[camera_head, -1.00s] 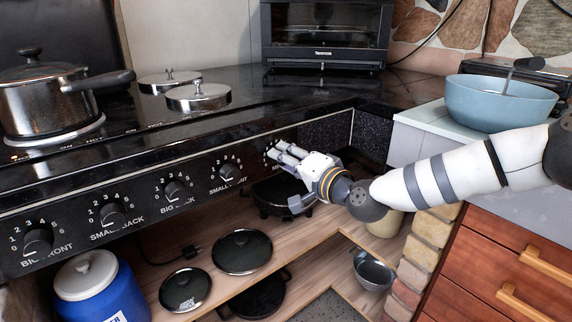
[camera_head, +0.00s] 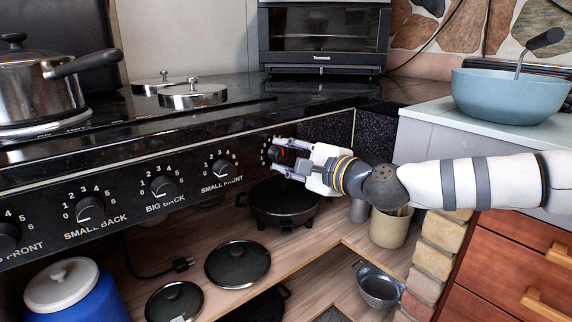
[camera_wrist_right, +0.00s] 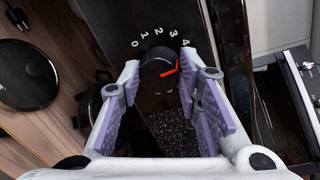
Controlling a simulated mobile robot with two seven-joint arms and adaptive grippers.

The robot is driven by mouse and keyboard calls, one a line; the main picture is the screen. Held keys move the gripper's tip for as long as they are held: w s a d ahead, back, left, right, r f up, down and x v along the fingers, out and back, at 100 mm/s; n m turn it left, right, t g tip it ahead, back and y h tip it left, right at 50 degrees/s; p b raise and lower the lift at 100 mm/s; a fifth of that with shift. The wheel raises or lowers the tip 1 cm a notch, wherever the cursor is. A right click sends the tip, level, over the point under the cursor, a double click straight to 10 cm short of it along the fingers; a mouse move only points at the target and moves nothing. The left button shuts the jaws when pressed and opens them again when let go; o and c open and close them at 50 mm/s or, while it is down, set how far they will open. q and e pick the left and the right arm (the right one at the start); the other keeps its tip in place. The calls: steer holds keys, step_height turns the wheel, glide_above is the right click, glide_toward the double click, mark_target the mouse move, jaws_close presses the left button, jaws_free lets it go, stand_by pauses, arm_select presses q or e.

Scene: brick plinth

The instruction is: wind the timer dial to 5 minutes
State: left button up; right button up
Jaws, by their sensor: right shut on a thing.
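The timer dial (camera_wrist_right: 157,66) is a round black knob with a red pointer, on the black panel. In the right wrist view, numbers from 0 to 4 arc around its top. The pointer aims right, a little past the 4; the marks beyond are hidden behind a finger. My right gripper (camera_head: 281,152) is at the right end of the stove front in the head view, mostly covering the dial. Its purple-padded fingers, also in the right wrist view (camera_wrist_right: 158,78), are shut on the dial from both sides. My left gripper is out of view.
Burner knobs, such as the small front knob (camera_head: 222,168), line the stove panel to the left. A black pan (camera_head: 284,203) sits on the shelf below my right gripper. A blue bowl (camera_head: 510,94) stands on the right counter above my arm.

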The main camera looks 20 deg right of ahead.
steer(key=shift+m+b, duration=0.4)
stand_by(0.3)
steer(key=o, duration=1.2)
steer(key=shift+c, duration=0.2)
steer(key=shift+s+d+r, duration=0.1)
steer(key=shift+s+d, duration=0.1)
steer(key=shift+s, duration=0.15)
steer(key=v, duration=1.1)
steer(key=shift+s, duration=0.1)
